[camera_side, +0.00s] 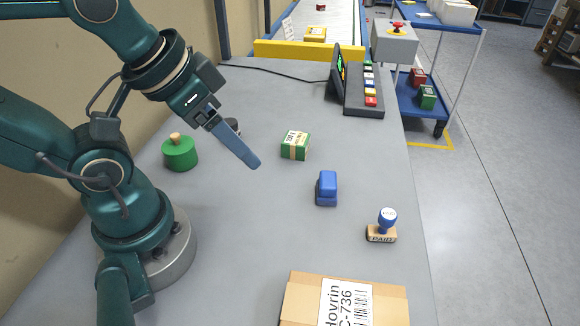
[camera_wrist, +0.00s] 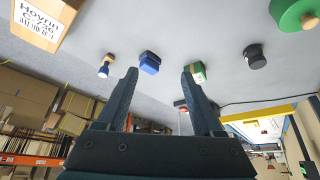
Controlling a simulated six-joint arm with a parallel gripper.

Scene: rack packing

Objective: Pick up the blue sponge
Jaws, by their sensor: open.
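The blue sponge (camera_side: 327,187) is a small blue block with a darker lower part, lying on the grey table right of the middle in the side view. It also shows in the wrist view (camera_wrist: 149,63), apart from my fingers and just beyond the left fingertip. My gripper (camera_side: 254,164) hangs above the table to the left of the sponge in the side view, tilted down and to the right. In the wrist view my gripper (camera_wrist: 159,72) has its two fingers wide apart with nothing between them.
A green-and-white box (camera_side: 295,146) lies behind the sponge, and a blue-knobbed stamp (camera_side: 382,228) stands in front to the right. A cardboard box (camera_side: 301,302) sits at the near edge. A green knobbed weight (camera_side: 180,153) and a dark round object (camera_side: 232,126) stand left.

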